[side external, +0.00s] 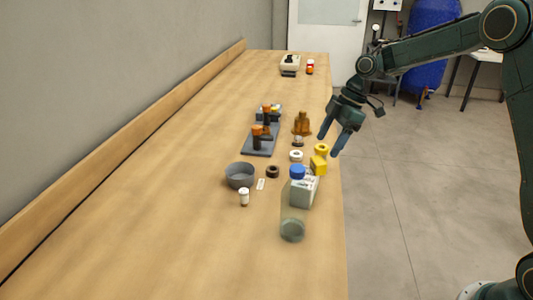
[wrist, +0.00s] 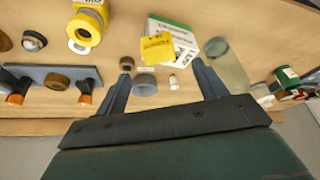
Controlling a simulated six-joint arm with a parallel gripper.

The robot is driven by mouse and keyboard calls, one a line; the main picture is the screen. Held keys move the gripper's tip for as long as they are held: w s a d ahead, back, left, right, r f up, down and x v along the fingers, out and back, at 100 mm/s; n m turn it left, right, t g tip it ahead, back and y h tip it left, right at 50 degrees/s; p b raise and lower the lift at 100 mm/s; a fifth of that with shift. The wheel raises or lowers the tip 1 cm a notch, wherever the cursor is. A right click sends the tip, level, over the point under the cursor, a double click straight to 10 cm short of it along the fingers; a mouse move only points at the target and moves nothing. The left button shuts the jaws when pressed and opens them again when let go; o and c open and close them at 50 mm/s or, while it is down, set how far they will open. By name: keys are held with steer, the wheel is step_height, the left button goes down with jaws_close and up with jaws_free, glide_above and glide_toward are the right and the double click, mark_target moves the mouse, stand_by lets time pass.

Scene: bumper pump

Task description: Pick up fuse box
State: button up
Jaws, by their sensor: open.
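The fuse box is most likely the white carton with green print; no label reading fuse box is legible. In the side view this carton (side external: 304,192) stands near the right table edge, partly behind a clear bottle with a blue cap (side external: 293,222). In the wrist view the carton (wrist: 181,38) is at the top, partly covered by a yellow block (wrist: 157,47), which also shows in the side view (side external: 318,166). My gripper (side external: 330,145) is open and empty, above the table's right edge near the yellow parts. In the wrist view its fingers (wrist: 161,70) are apart, with nothing gripped.
A yellow ring part (side external: 321,149), white ring (side external: 296,156), dark ring (side external: 273,171), grey bowl (side external: 239,176) and white vial (side external: 244,198) stand close by. A grey base with orange-topped posts (side external: 260,152) and a brass part (side external: 302,124) lie beyond. The table's left side is clear.

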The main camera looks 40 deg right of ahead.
mark_target(319, 160)
steer(key=shift+x, duration=0.95)
steer(key=shift+x, duration=2.6)
steer(key=shift+d, duration=0.1)
steer(key=c, duration=1.1)
steer(key=shift+c, duration=0.2)
step_height(319, 160, up, 20)
